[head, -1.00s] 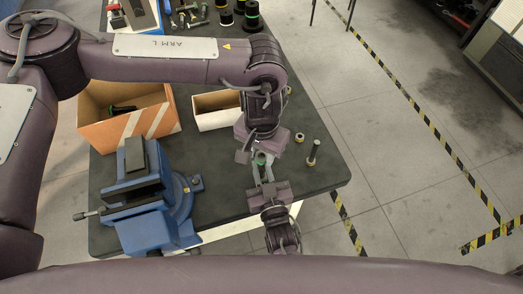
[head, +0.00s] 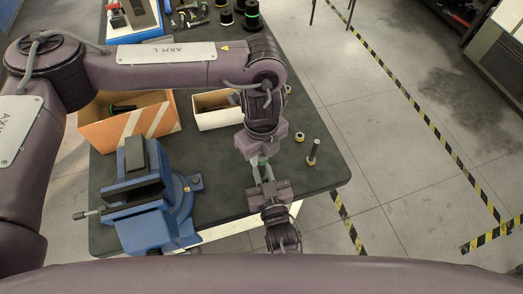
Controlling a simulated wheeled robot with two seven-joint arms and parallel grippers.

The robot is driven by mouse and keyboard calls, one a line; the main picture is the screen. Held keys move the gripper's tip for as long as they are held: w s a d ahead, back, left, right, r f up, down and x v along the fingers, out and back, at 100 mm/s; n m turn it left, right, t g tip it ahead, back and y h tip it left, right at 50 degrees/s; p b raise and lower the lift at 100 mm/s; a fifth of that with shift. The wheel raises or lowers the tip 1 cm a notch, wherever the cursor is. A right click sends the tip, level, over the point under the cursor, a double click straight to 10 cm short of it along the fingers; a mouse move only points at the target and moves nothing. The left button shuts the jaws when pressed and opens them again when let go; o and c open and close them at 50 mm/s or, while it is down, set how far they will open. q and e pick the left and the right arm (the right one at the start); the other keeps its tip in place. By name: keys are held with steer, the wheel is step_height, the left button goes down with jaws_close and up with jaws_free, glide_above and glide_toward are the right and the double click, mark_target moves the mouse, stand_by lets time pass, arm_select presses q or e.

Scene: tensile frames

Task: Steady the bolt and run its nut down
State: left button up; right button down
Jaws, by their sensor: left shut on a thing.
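A bolt with a green part (head: 262,161) shows in the head view as a small patch between my two grippers, near the right side of the dark bench. My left gripper (head: 261,154) comes down from above and is shut at the green part, on what looks like the nut. The fingers hide most of it. My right gripper (head: 264,174) reaches in from the near side, its fingers close around the bolt's lower part. I cannot tell whether they touch it.
Another bolt (head: 314,149) stands upright at the right, with a loose nut (head: 300,137) beside it. A blue vise (head: 150,215), an orange striped box (head: 137,130) and a white box (head: 213,119) are to the left. Bare bench (head: 318,178) lies at the right corner.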

arm_select(q)
steer(key=m, duration=0.7)
steer(key=shift+w, duration=0.1)
steer(key=m, duration=0.4)
steer(key=shift+f, duration=0.1)
steer(key=m, duration=0.6)
steer(key=shift+m, duration=0.4)
steer(key=m, duration=0.4)
steer(key=shift+f+m, duration=0.1)
steer(key=shift+m, duration=0.2)
steer(key=m, duration=0.4)
steer(key=shift+m, duration=0.3)
steer(key=m, duration=0.4)
steer(key=shift+f, duration=0.1)
steer(key=m, duration=1)
steer(key=shift+f, duration=0.15)
